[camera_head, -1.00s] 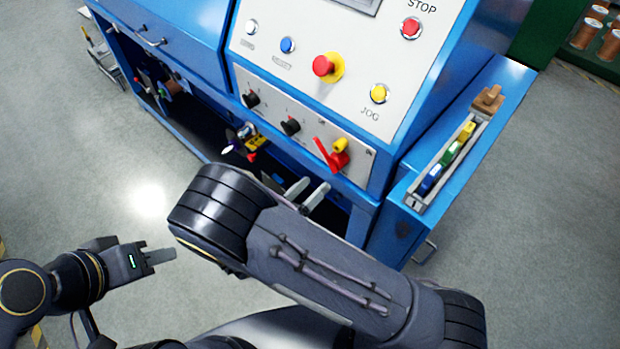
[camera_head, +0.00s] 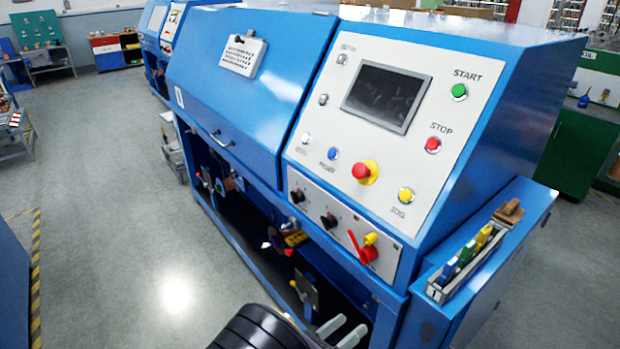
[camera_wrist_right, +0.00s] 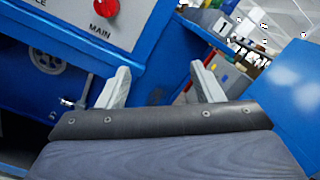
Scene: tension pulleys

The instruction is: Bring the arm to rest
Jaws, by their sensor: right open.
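My right gripper (camera_head: 341,331) shows at the bottom of the head view. Its two pale fingers stand apart with nothing between them, in front of the lower right part of the blue machine (camera_head: 238,95). My dark right arm covers part of the bottom edge. In the right wrist view the two grey fingers (camera_wrist_right: 160,88) are spread and empty, with a blue machine panel and a red knob (camera_wrist_right: 105,8) marked MAIN beyond them. My left gripper is out of the head view.
The control panel (camera_head: 455,65) has a screen (camera_head: 387,97), a red emergency button (camera_head: 362,171) and a red lever (camera_head: 363,247). A tool tray (camera_head: 470,262) sits on the blue side box at right. Grey floor (camera_head: 110,215) is open at left. A green cabinet (camera_head: 580,150) stands behind.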

